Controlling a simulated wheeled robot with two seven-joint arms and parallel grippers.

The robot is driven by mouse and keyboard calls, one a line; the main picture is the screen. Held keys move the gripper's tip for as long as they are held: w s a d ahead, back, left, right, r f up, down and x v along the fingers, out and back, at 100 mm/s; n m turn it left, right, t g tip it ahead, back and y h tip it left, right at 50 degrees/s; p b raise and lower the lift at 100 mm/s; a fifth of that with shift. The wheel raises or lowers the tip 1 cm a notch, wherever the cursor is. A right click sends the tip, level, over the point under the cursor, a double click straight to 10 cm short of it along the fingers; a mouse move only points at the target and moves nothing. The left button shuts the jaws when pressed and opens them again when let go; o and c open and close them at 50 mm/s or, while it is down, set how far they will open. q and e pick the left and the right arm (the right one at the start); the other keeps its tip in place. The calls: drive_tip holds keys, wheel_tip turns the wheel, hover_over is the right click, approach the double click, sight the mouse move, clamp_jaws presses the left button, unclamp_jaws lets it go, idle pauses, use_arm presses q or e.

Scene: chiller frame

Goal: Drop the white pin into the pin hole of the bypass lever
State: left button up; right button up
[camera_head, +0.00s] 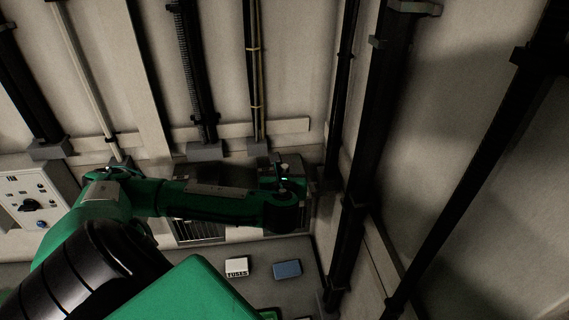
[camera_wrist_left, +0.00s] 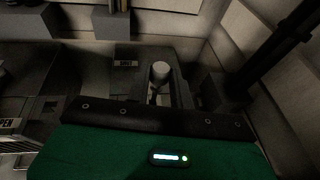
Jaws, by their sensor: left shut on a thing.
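My left gripper (camera_wrist_left: 159,88) is shut on the white pin (camera_wrist_left: 159,72), whose pale round top stands up between the two dark fingers in the left wrist view. In the head view the left arm comes in from the left, and its gripper (camera_head: 284,184) is at the back corner by the wall. A small pale tip there looks like the pin (camera_head: 284,167). I cannot make out the bypass lever or its pin hole; the fingers and arm cover much of that area. My right gripper is not in view.
Dark pipes (camera_head: 369,150) run down the corner and right wall. A control panel (camera_head: 33,200) with a black knob is at left. A white box marked FUSES (camera_head: 237,267) and a blue box (camera_head: 287,269) lie below the arm.

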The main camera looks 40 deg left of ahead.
use_arm(q)
drive_tip(key=shift+f+b, duration=1)
drive_tip(key=shift+f, duration=1.25)
drive_tip(key=o, duration=1)
drive_tip(key=shift+r, duration=0.1)
drive_tip(key=shift+o, duration=0.2)
drive_tip(key=shift+s+d, duration=0.1)
drive_tip(key=shift+s, duration=0.05)
drive_tip(key=v, duration=1.3)
drive_tip(key=shift+s, duration=0.15)
drive_tip(key=shift+d+r, duration=0.1)
